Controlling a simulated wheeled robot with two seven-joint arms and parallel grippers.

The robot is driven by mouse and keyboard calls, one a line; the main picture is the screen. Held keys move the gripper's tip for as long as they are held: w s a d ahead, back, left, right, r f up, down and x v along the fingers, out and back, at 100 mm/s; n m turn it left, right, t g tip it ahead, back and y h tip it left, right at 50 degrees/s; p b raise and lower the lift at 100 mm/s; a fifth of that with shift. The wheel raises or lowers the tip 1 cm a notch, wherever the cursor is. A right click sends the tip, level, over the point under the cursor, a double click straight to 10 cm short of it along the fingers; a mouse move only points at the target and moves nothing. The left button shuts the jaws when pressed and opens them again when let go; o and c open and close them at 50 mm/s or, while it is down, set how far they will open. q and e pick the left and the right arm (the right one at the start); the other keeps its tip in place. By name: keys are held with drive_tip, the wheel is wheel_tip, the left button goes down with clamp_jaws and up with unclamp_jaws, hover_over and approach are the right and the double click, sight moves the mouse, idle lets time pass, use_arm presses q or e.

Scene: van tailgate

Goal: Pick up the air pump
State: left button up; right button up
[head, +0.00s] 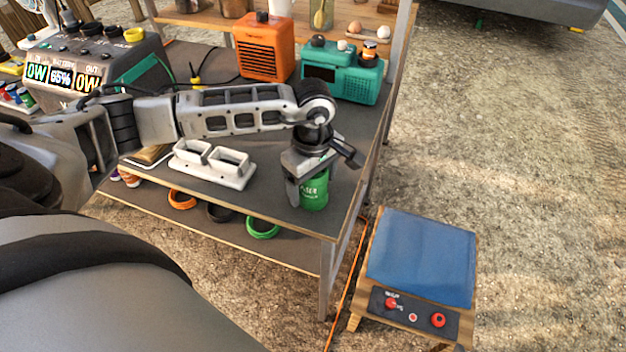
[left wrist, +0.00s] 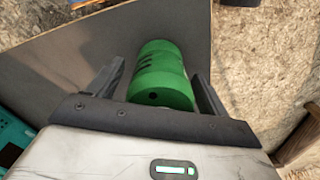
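A green cylinder, which I take to be the air pump (head: 314,192), stands near the front right corner of the grey table top. My left gripper (head: 307,190) is over it, with a finger on either side. The left wrist view also shows the green cylinder (left wrist: 160,78), with dark markings on its side and a small dark hole in its near end. It lies between the two spread fingers of my left gripper (left wrist: 160,85). A gap shows beside the left finger and a narrower one beside the right. My right gripper is not in view.
A white two-opening holder (head: 215,165) is left of the cylinder. A teal radio (head: 343,75) and an orange box (head: 264,48) stand behind. A blue-topped stool (head: 422,258) with red knobs is right of the table. Coloured rings (head: 263,228) lie on the lower shelf.

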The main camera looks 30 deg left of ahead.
use_arm(q)
drive_tip(key=c, duration=1.1)
drive_tip(key=shift+c, duration=0.2)
drive_tip(key=shift+r, duration=0.1)
drive_tip(key=shift+r, duration=0.55)
drive_tip(key=w+d+r+b, duration=0.2)
drive_tip(key=d+r, duration=0.9)
drive_tip(key=d, duration=0.2)
drive_tip(key=shift+w+d+r+b, duration=0.3)
drive_tip(key=shift+d+r+b, duration=0.1)
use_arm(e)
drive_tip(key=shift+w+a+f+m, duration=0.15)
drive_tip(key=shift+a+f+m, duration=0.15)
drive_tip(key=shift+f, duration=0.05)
